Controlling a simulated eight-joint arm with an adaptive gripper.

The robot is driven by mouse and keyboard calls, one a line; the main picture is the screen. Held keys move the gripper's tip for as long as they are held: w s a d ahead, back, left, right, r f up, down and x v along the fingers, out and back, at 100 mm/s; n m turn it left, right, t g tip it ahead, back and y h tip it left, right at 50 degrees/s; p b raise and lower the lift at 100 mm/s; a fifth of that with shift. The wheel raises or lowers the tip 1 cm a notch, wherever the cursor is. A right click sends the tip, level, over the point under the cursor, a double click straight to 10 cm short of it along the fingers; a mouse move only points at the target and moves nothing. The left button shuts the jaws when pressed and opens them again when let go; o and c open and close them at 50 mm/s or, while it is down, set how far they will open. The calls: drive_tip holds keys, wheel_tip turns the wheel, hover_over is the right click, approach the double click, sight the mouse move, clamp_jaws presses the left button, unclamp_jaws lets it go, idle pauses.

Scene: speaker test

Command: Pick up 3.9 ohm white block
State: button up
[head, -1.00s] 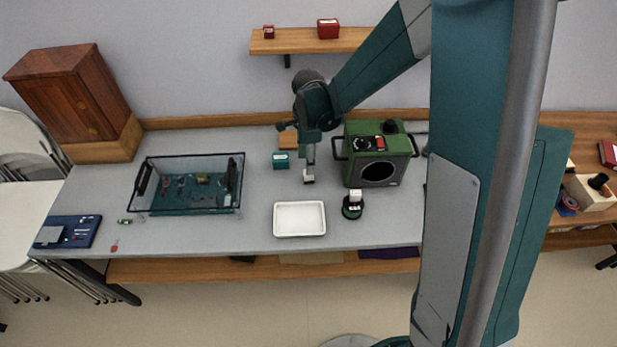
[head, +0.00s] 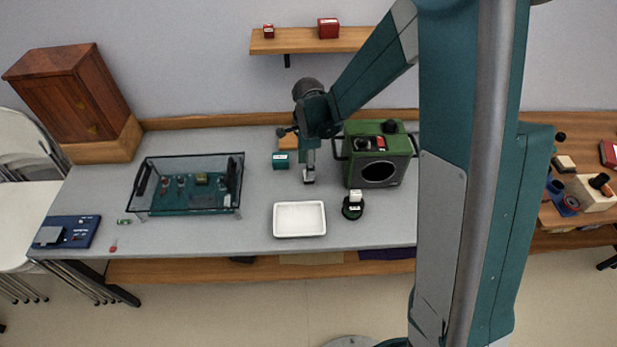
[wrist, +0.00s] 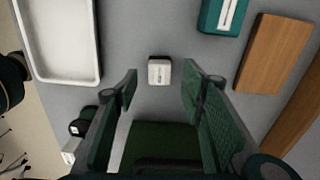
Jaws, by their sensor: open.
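A small white block (wrist: 159,72) with dark marks on top stands on the grey table, ahead of and between my fingertips in the wrist view. In the head view it (head: 309,180) shows just under my gripper (head: 309,168), partly hidden by it. My gripper (wrist: 159,84) is open and empty, with one finger on each side of the block's line. A second white block (head: 356,196) sits on a round black piece (head: 352,210) to the right. The print on both blocks is too small to read.
A white tray (head: 299,219) lies in front of the block. The green speaker box (head: 379,153) stands close on the right. A teal box (head: 281,161) and a wooden block (wrist: 275,52) are behind. A glass-walled case (head: 185,184) stands left, with clear table between.

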drive_tip(key=shift+f+b, duration=0.8)
drive_tip(key=shift+f, duration=1.8)
drive_tip(key=shift+c, duration=0.2)
drive_tip(key=c, duration=0.9)
